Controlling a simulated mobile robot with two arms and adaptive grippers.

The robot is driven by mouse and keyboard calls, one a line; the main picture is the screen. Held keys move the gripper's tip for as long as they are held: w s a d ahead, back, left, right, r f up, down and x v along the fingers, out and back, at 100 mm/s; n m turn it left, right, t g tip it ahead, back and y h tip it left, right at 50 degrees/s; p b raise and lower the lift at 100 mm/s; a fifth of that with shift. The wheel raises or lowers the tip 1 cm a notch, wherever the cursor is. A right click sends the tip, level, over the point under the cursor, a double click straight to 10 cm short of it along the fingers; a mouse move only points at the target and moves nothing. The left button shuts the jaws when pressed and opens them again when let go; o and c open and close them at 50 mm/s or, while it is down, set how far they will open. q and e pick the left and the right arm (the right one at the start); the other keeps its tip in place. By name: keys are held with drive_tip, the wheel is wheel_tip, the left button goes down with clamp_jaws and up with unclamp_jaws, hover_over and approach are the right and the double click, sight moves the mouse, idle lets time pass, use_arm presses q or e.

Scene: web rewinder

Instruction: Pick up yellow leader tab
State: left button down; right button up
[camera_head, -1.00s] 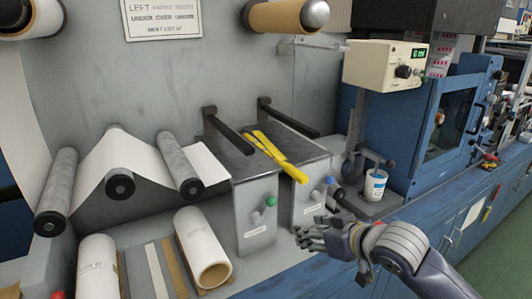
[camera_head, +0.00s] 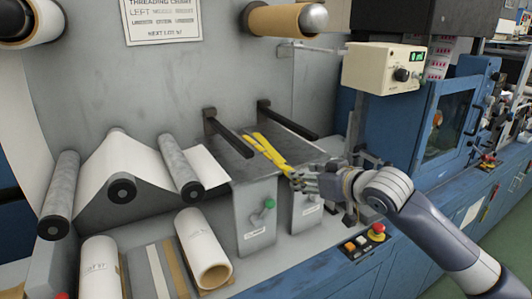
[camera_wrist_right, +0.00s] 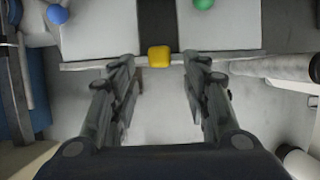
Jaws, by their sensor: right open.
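The yellow leader tab (camera_head: 264,149) is a long thin strip lying over the top of the grey metal splice table (camera_head: 240,168), its near end hanging at the front edge. My right gripper (camera_head: 297,178) is open at that near end, and its hand covers part of the table's right front. In the right wrist view the tab's blunt yellow end (camera_wrist_right: 159,57) shows centred between the two open fingers, near the fingertips. Neither finger visibly touches it. My left gripper is not in view.
Two black bars (camera_head: 232,137) jut from the back panel over the table. A green knob (camera_head: 270,203) stands on the table front; a blue knob (camera_wrist_right: 58,14) shows in the wrist view. White rolls (camera_head: 203,250) lie front left. A red button box (camera_head: 377,232) is at right.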

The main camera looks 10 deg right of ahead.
drive_tip(key=shift+p+x, duration=0.4)
drive_tip(key=shift+x, duration=1.55)
drive_tip(key=shift+r, duration=0.15)
drive_tip(key=shift+c, duration=0.8)
clamp_jaws()
drive_tip(key=shift+r, duration=0.1)
